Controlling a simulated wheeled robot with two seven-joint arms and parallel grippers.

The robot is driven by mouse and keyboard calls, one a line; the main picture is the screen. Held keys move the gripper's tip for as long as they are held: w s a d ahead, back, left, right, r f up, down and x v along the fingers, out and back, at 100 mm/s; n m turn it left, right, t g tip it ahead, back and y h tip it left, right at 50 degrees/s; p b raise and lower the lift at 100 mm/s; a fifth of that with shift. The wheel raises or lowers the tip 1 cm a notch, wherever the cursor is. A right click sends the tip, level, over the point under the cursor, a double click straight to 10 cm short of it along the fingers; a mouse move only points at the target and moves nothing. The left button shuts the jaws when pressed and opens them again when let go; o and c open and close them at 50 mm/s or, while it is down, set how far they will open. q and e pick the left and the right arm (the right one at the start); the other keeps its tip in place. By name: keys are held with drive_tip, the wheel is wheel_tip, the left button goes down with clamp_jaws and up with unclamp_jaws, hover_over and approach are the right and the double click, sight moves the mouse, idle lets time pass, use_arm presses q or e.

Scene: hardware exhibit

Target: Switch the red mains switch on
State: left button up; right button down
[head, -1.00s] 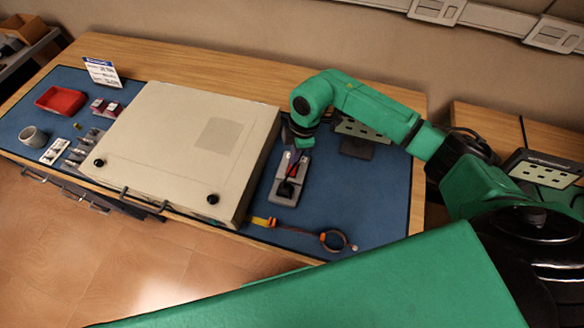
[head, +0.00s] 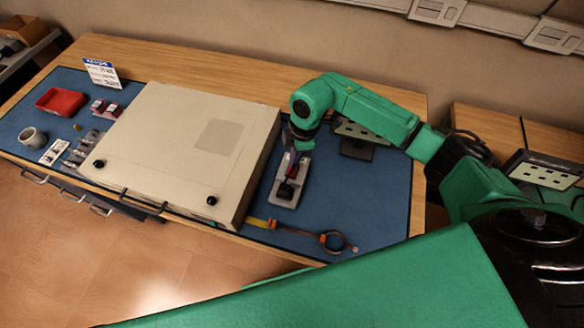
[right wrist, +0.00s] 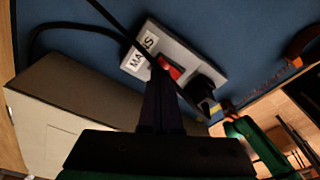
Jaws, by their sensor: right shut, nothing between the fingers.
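The red mains switch (right wrist: 174,71) sits on a pale grey socket block whose white label reads MAINS (right wrist: 140,52). In the head view the block (head: 279,200) lies on the blue mat right of the beige case, and only a little red of the switch shows. My right gripper (head: 293,155) points down over the block's far end. In the right wrist view its dark, closed fingers (right wrist: 161,82) are at the switch and partly cover it. I cannot tell whether they touch it, or which way the switch is tipped. My left gripper is out of view.
The beige case (head: 180,150) stands close left of the block. A black plug (right wrist: 204,88) sits in the block, and a cable crosses the wrist view. An orange-and-black ring tool (head: 332,241) lies near the front edge. A dark stand (head: 356,147) is at the right.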

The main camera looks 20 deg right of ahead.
wheel_tip(320, 180, up, 6)
drive_tip(key=p, duration=0.4)
drive_tip(key=shift+r+p, duration=0.2)
drive_tip(key=shift+p, duration=0.15)
